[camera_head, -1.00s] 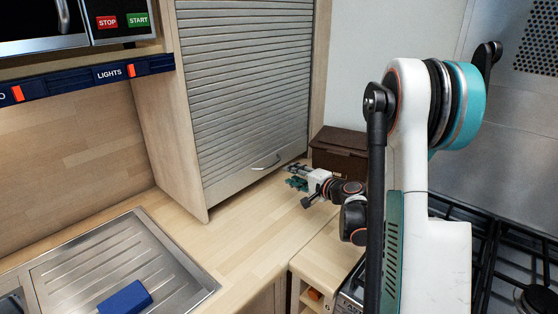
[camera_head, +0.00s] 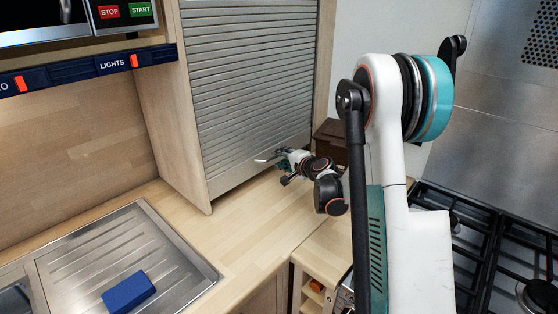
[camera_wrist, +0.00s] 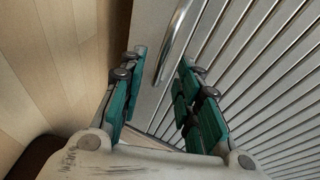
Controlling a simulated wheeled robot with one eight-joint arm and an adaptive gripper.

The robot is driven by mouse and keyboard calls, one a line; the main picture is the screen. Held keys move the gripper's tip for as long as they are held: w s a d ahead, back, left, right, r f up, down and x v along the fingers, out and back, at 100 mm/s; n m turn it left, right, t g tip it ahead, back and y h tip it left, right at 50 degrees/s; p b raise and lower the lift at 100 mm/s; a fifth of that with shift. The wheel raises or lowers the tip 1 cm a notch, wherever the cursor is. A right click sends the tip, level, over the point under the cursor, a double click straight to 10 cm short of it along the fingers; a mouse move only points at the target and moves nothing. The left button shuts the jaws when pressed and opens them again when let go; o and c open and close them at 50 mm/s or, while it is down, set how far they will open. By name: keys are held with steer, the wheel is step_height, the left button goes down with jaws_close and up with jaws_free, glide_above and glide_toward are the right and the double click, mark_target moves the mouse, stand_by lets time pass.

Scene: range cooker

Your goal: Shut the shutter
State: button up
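The shutter (camera_head: 250,85) is a grey slatted roller front on a wooden cabinet. Its slats fill the opening, and its plain bottom rail (camera_head: 235,176) lies close to the worktop; I cannot tell whether a thin gap is left. A curved metal handle (camera_head: 268,156) sits on the rail. My gripper (camera_head: 284,159) is low in front of the shutter, at the handle's right end. In the wrist view, my gripper (camera_wrist: 163,60) is open, with its teal fingers apart on either side of the handle (camera_wrist: 173,42). Contact with the handle is not clear.
A brown box (camera_head: 331,142) stands behind my gripper, by the wall. The hob (camera_head: 480,235) is at the right. A steel sink drainer (camera_head: 165,235) with a blue sponge (camera_head: 128,292) is at lower left. The worktop (camera_head: 250,215) before the shutter is clear.

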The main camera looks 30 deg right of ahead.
mark_target(272, 164)
steer(key=shift+x, duration=1.35)
steer(key=shift+c, duration=0.3)
jaws_close()
steer(key=shift+f+b, duration=1.7)
steer(key=shift+f, duration=0.65)
steer(key=shift+s, duration=0.15)
steer(key=shift+c, duration=2)
jaws_free()
steer(key=shift+a, duration=0.1)
steer(key=o, duration=0.5)
steer(key=shift+f, duration=0.1)
steer(key=shift+c, duration=0.2)
